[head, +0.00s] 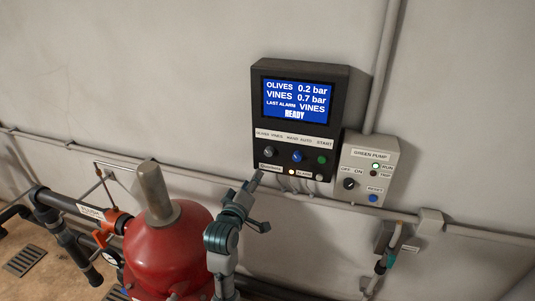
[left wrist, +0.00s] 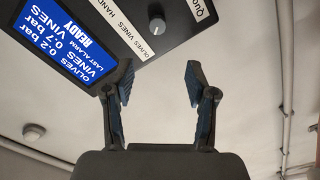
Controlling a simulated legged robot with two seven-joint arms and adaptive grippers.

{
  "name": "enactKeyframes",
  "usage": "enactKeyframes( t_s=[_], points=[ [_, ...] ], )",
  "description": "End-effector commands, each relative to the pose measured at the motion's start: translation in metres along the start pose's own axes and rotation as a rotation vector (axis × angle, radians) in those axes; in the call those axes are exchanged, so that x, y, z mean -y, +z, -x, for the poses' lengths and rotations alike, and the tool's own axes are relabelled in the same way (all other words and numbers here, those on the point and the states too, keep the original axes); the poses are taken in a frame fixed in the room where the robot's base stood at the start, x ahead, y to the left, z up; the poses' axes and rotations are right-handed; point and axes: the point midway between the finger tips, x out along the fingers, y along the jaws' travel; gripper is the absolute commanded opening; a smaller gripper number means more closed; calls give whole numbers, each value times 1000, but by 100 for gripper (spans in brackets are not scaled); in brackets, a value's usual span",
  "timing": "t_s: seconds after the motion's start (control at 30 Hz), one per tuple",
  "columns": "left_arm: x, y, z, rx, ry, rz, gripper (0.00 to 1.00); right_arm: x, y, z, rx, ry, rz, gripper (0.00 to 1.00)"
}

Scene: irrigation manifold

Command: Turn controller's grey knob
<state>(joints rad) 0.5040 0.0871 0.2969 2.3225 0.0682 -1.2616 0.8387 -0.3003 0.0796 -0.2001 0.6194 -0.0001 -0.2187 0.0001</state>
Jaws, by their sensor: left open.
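The controller (head: 342,112) is a black wall box with a blue screen that reads READY. Its grey knob (head: 270,151) is at the left of the knob row, under the OLIVES VINES label. In the left wrist view the grey knob (left wrist: 157,25) shows at the top, beyond the fingertips and roughly midway between them. My left gripper (head: 262,200) is open and empty, below the controller's lower left part. In the left wrist view my left gripper (left wrist: 160,80) has its two fingers spread wide. The knob's exact pointer direction is too small to tell. My right gripper is not in view.
A blue knob (head: 297,156) and a green START button (head: 321,160) sit right of the grey knob. A red tank (head: 165,250) with a grey top stands left of my arm. Pipes run along the wall.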

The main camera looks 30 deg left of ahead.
Motion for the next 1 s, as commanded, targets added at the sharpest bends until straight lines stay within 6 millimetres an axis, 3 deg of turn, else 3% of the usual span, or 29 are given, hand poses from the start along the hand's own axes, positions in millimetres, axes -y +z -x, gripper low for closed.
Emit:
enactKeyframes(
  t_s=[0.3, 0.5, 0.7, 1.0],
  points=[
    [-2, -2, -77, 2, -2, -1, 57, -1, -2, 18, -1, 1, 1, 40],
    [-2, -2, -117, 1, -1, -1, 57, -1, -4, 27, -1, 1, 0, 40],
    [-1, -1, -139, 1, 0, -2, 57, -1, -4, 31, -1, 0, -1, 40],
    [0, 0, -144, 1, 0, -2, 57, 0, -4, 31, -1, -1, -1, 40]
  ],
)
